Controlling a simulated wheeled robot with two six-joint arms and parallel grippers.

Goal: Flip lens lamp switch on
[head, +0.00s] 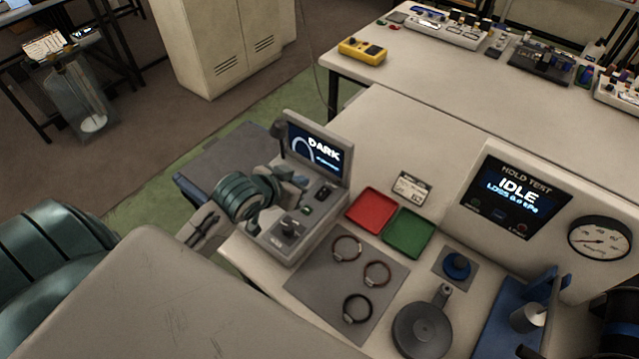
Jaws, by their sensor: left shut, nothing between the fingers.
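The grey lamp console (270,240) stands at the table's left edge, with a raised screen (315,150) reading "DARK". A dark round lamp head (279,130) is at the screen's left side. Small controls sit on the console's top: a dark switch (324,193), a small green-lit part (306,210) and a dark knob (289,228). Which one is the lamp switch I cannot tell. My left gripper (295,187) is shut and empty, over the console just in front of the screen. Contact with a control cannot be made out. My right gripper is not in view.
Right of the console are a red tray (371,210), a green tray (408,233) and a grey mat (325,299) with three rings. Beyond are a blue knob (457,265), a round dark plate (422,332) and a hold test panel (515,197) reading "IDLE".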

